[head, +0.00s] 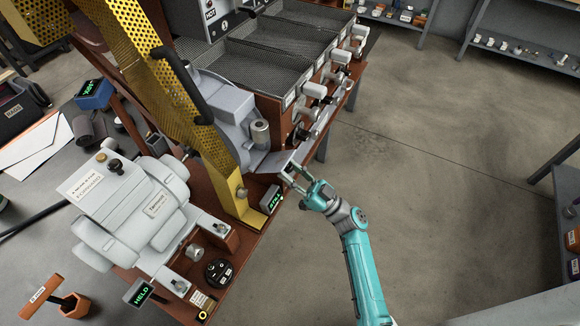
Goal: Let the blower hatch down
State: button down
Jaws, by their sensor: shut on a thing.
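A yellow perforated panel (178,95) with a black curved handle (188,85) stands raised at upper left; it looks like the blower hatch. A yellow post (236,185) runs down from it to the brown base. A grey housing (222,105) sits behind it, with a flat grey part (268,160) reaching toward my gripper. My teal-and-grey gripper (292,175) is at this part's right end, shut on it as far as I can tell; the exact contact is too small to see.
A grey motor (145,210) stands on the base, with a lit HELD display (139,292) in front. A lit green display (272,199) sits by the post. Mesh trays (270,65) and several white-handled parts (325,92) lie behind my gripper.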

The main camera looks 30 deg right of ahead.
jog(key=shift+w+a+f, duration=0.1)
jog(key=shift+w+f, duration=0.05)
jog(key=shift+f, duration=1.8)
jog(key=c, duration=0.8)
grip_release()
jog(key=shift+r, duration=0.15)
jog(key=shift+f, duration=6.25)
jog(key=v, duration=1.2)
